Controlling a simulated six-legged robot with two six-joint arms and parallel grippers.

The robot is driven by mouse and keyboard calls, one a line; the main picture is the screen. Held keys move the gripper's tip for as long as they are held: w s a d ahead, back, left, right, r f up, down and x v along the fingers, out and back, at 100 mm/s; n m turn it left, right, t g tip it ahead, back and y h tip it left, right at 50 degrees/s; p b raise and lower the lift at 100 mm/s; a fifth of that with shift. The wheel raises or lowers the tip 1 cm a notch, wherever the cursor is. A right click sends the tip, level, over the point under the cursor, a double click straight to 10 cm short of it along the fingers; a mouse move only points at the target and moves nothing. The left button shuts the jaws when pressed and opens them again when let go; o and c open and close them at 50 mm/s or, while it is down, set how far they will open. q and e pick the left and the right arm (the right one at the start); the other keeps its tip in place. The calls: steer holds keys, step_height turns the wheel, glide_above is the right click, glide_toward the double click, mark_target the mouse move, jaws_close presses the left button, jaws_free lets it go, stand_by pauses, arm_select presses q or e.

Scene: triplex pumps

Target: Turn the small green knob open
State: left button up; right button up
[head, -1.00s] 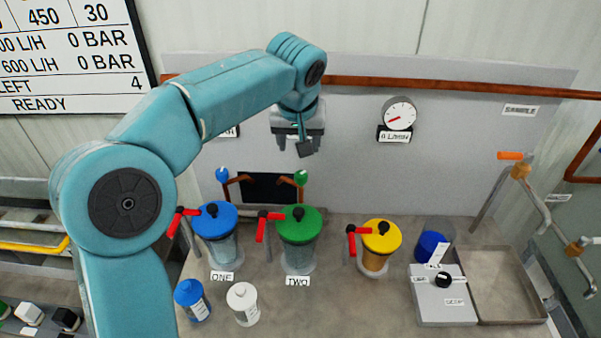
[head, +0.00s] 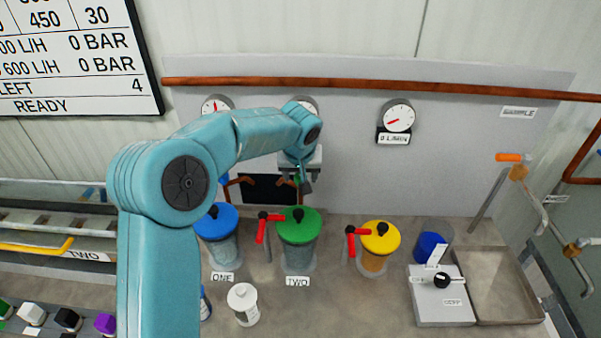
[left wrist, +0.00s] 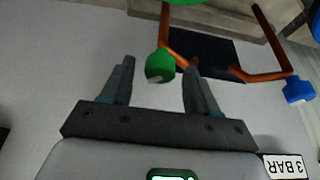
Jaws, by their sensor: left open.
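The small green knob (left wrist: 160,65) sits at the end of a copper pipe by the wall. In the left wrist view it shows between the two fingers of my left gripper (left wrist: 159,72), nearer the left finger. The fingers are open; I cannot tell how far the knob reaches in between them. In the head view my left gripper (head: 304,186) hangs above the green-lidded vessel (head: 299,240), and the knob is mostly hidden behind it. My right gripper is not in view.
A small blue knob (left wrist: 298,90) is on the neighbouring pipe. Blue-lidded (head: 220,222) and yellow-lidded (head: 381,238) vessels with red-handled valves flank the green-lidded one. A white bottle (head: 243,303) stands in front. A dark panel (left wrist: 210,58) lies behind the pipes.

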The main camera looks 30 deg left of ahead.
arm_select(q)
steer(key=c, duration=1)
steer(key=shift+m, duration=0.3)
steer(key=m+h, duration=0.1)
steer(key=m, duration=0.1)
steer(key=shift+a+r+m+p, duration=0.1)
steer(key=shift+a+m+p, duration=0.05)
steer(key=shift+m+p, duration=0.2)
steer(key=m+h+p, duration=0.1)
steer(key=m, duration=0.2)
steer(key=shift+t, duration=0.3)
steer(key=shift+a+m+h+p, duration=0.1)
steer(key=shift+m+h+p, duration=0.3)
steer(key=shift+m+h, duration=0.55)
steer(key=shift+m, duration=0.4)
steer(key=o, duration=1)
